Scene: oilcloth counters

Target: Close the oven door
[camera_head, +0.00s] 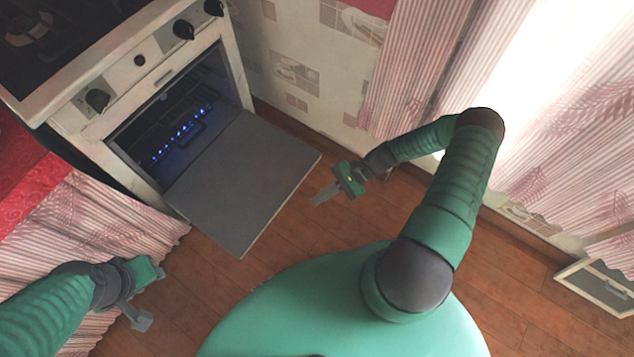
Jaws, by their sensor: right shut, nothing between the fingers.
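The oven (150,95) stands at the upper left with its grey door (240,185) folded down and open, sticking out over the floor. Its dark inside shows a row of small blue lights. My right gripper (318,199) is shut and empty, just right of the door's outer edge, apart from it in the picture. My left gripper (145,318) is at the lower left, below and left of the door and away from it.
A cooktop (70,40) and black knobs (97,99) sit above the oven opening. Pink striped curtains (410,70) hang at the right and below the red counter cloth (30,170). A tiled wall is behind. The wooden floor (290,235) between door and my base is clear.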

